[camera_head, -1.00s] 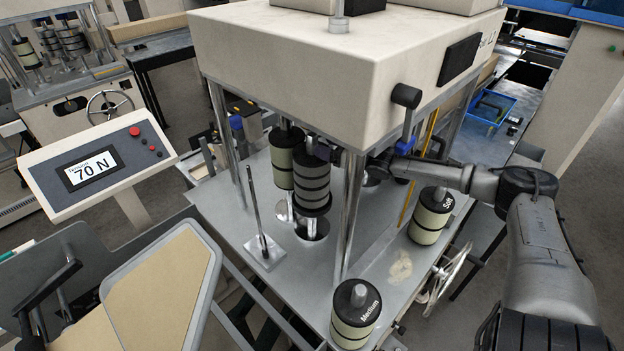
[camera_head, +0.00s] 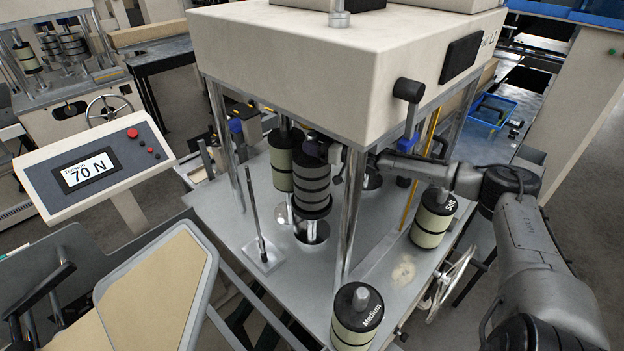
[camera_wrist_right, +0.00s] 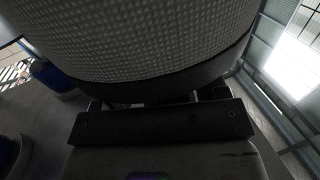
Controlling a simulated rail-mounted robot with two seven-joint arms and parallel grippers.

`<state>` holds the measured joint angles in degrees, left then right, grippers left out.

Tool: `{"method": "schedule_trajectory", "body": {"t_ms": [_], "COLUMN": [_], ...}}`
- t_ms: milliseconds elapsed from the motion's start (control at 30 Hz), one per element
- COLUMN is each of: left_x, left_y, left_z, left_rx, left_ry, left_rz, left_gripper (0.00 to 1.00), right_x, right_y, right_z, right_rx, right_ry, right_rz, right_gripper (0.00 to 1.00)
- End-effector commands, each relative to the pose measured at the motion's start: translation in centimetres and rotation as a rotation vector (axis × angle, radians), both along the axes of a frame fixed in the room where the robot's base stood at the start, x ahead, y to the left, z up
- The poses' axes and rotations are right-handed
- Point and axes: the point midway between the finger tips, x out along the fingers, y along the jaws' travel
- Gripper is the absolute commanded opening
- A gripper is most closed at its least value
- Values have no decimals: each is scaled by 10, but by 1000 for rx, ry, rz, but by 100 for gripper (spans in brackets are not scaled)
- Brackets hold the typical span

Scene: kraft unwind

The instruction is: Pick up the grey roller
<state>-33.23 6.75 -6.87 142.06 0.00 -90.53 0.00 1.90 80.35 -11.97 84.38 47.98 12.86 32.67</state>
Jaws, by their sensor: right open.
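The grey roller (camera_head: 312,186) is a stack of grey bands with dark edges. It stands upright on a shiny spindle under the machine's cream head. My right gripper (camera_head: 337,165) is open at the roller's right side, partly hidden by a steel post. In the right wrist view the roller's textured grey side (camera_wrist_right: 150,40) fills the top, very close to my gripper (camera_wrist_right: 160,100). Its fingertips are not clear there, and I cannot tell whether they touch the roller. My left gripper is not in view.
A cream roller (camera_head: 281,165) stands close behind and left of the grey one. The "Soft" roller (camera_head: 432,220) and the "Medium" roller (camera_head: 355,318) stand on the steel deck (camera_head: 300,285). A steel post (camera_head: 352,215) and a thin upright rod (camera_head: 256,215) flank the grey roller.

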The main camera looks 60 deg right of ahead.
Motion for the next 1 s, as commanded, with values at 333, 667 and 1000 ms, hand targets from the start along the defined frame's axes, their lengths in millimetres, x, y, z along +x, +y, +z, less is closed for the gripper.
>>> {"method": "schedule_trajectory", "body": {"t_ms": [333, 667, 1000], "left_x": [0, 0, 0], "left_y": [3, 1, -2], "left_z": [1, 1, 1], "left_rx": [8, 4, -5], "left_ry": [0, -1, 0], "left_rz": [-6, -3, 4], "left_gripper": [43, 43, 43], "right_x": [11, 12, 12], "right_y": [1, 2, 2], "right_z": [1, 1, 1], "right_rx": [-2, -1, -1], "right_ry": [-1, 0, 0], "right_rz": [1, 2, 2], "right_gripper": [67, 67, 40]}}
